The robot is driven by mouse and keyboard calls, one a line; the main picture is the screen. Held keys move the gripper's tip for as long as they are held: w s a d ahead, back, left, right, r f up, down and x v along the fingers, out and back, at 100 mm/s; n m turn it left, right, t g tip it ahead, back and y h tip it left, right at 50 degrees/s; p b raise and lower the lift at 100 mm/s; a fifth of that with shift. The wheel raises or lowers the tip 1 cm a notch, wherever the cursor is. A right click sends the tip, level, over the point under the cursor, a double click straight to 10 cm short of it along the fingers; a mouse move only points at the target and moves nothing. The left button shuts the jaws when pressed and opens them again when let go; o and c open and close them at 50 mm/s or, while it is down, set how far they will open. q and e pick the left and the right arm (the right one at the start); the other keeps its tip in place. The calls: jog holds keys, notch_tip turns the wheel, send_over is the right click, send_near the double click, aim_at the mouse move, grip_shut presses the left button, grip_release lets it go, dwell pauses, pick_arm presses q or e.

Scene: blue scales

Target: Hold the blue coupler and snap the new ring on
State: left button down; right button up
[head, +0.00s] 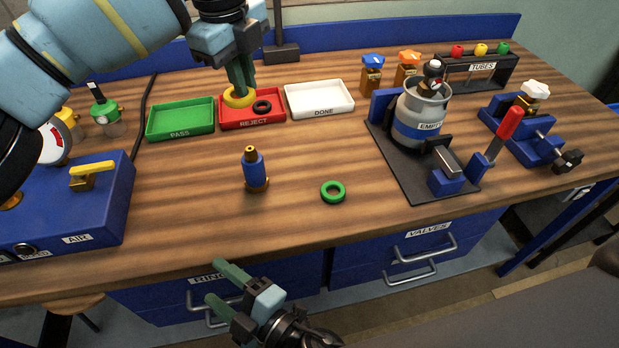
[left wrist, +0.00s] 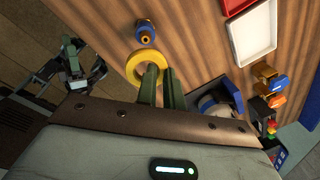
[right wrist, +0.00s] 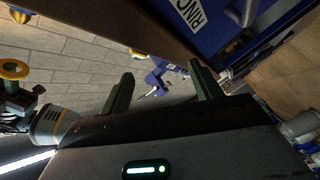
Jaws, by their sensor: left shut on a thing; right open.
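The blue coupler (head: 254,171) stands upright on the bench, with a brass base and a dark-tipped brass top. It also shows in the left wrist view (left wrist: 145,30). My left gripper (head: 240,88) is shut on a yellow ring (head: 238,97), which shows at its fingertips in the left wrist view (left wrist: 137,72). In the head view this ring appears over the red REJECT tray (head: 251,122), behind the coupler. A green ring (head: 333,192) lies flat on the bench, right of the coupler. My right gripper (head: 223,284) is open and empty, in front of the bench's drawers.
A black ring (head: 262,106) lies in the REJECT tray. The green PASS tray (head: 181,130) and white DONE tray (head: 320,111) flank it. A blue AIR box (head: 75,213) stands left; a clamped grey cylinder (head: 420,112) stands right.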

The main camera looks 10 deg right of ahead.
aim_at(262, 165)
notch_tip(262, 165, up, 8)
jog(key=a+n+y, duration=0.3)
jog(key=w+d+r+n+t+y, duration=0.1)
jog(key=w+d+r+n, duration=0.3)
jog(key=w+d+n, duration=0.35)
jog(key=w+d+r+n+y, duration=0.1)
jog(key=w+d+r+n, duration=0.35)
jog(key=d+n, duration=0.55)
jog(key=d+f+n+g, duration=0.1)
jog(key=f+n, duration=0.1)
jog(key=f, duration=0.1)
jog(key=w+d+f+n+g+h, duration=0.1)
jog(key=f+n, duration=0.1)
jog(key=f, duration=0.1)
jog(key=w+d+f+n+g+h, duration=0.1)
jog(key=f+n, duration=0.1)
jog(key=f, duration=0.1)
jog(key=shift+d+f+n+g, duration=0.2)
jog(key=shift+d+n+g, duration=0.1)
jog(key=shift+d+n, duration=0.05)
jog(key=x, duration=1.2)
jog(key=shift+f, duration=0.15)
jog(key=c, duration=1.1)
pick_arm(q)
notch_tip(262, 165, down, 8)
jog(key=shift+w+f, duration=0.1)
jog(key=shift+f, duration=0.05)
pick_arm(e)
jog(key=shift+c, duration=0.5)
